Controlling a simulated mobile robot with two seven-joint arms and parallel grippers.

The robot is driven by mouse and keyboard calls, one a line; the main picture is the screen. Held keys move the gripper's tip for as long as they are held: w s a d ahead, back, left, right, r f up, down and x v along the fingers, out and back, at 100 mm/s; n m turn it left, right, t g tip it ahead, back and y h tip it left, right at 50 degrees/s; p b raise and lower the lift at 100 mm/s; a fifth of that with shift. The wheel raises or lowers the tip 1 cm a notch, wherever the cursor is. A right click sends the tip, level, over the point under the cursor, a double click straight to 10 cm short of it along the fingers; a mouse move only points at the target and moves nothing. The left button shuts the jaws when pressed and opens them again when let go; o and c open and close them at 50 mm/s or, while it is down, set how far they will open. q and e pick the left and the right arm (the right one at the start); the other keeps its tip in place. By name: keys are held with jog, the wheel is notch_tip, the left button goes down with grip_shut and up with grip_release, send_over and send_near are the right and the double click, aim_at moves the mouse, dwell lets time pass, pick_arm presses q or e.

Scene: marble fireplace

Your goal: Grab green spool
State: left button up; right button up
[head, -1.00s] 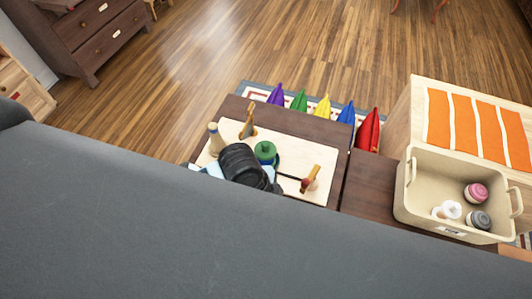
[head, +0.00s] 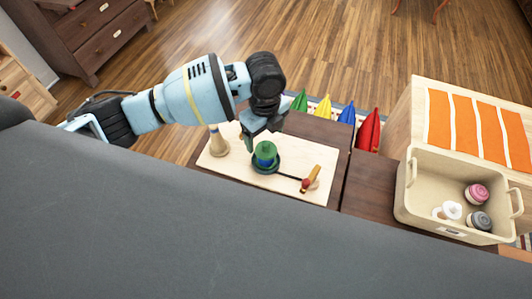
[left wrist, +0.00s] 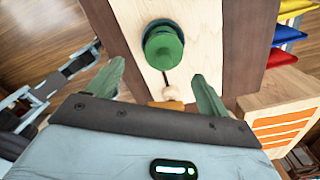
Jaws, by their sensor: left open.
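The green spool (head: 265,153) stands on a pale wooden board (head: 228,170) on the dark brown table. It has a dark round base with a bit of blue showing. In the left wrist view the green spool (left wrist: 163,45) lies ahead of the fingers, between their lines and apart from them. My left gripper (head: 258,132) is just behind the spool in the head view, pointing down. In the left wrist view my left gripper (left wrist: 155,80) is open and empty, its two green fingers spread wide. My right gripper is not in view.
A tan wooden cone-shaped piece (head: 218,143) and a small wooden piece with a red part (head: 311,178) are on the board. A beige bin (head: 425,190) with several spools stands at right. Coloured cones, including a red one (head: 368,132), stand behind the table. A grey surface (head: 150,230) fills the foreground.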

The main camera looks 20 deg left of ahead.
aim_at(266, 143)
pick_arm(q)
jog(key=shift+w+f, duration=0.15)
jog(key=shift+f, duration=1.8)
jog(key=shift+w+f, duration=0.15)
jog(key=shift+f, duration=1.75)
jog(key=c, duration=1.1)
